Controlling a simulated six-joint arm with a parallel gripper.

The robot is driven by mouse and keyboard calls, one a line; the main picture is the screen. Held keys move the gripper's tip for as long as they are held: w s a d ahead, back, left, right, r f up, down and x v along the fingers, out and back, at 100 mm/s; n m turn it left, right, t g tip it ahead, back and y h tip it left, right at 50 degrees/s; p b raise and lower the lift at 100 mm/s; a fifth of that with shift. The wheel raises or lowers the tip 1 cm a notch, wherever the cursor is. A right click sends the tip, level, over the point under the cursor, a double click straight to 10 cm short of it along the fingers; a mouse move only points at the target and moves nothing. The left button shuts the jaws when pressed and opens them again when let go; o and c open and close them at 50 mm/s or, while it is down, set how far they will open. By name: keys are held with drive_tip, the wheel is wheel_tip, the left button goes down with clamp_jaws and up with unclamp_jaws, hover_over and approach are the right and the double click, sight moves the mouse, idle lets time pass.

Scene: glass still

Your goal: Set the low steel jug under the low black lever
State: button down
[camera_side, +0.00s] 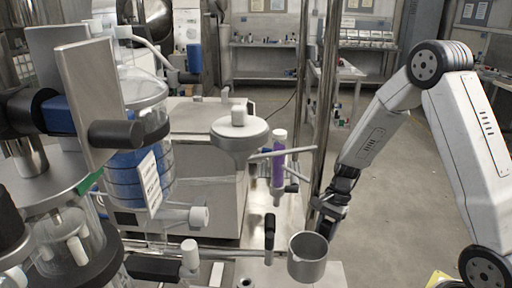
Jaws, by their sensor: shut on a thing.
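The low steel jug (306,268) is a small round open cup at the bottom centre of the side view. It looks upright, and I see into its mouth. My gripper (325,224) is behind it and slightly to its right, shut on the jug at its far side; the exact grip is partly hidden. A short black lever (269,232) stands upright just left of the jug, close beside it in the picture. I cannot tell their separation in depth. Another black lever (152,267) lies level farther left, near the bottom edge.
A glass vessel with blue coils (138,178) and a steel plate with a black knob (116,133) fill the left. A white-capped funnel (239,138) and a purple tube (279,170) rise behind the lever. A steel post (322,100) stands near my arm. Open floor lies right.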

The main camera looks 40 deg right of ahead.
sight(323, 244)
drive_tip(key=shift+s+x, duration=0.15)
drive_tip(key=shift+x, duration=0.9)
drive_tip(key=shift+s+x, duration=0.2)
drive_tip(key=shift+x, duration=0.85)
drive_tip(key=shift+a+r, duration=0.1)
drive_tip(key=shift+f, duration=3)
drive_tip(key=shift+f, duration=0.5)
drive_tip(key=shift+c, duration=1)
unclamp_jaws()
drive_tip(key=shift+v, duration=3.9)
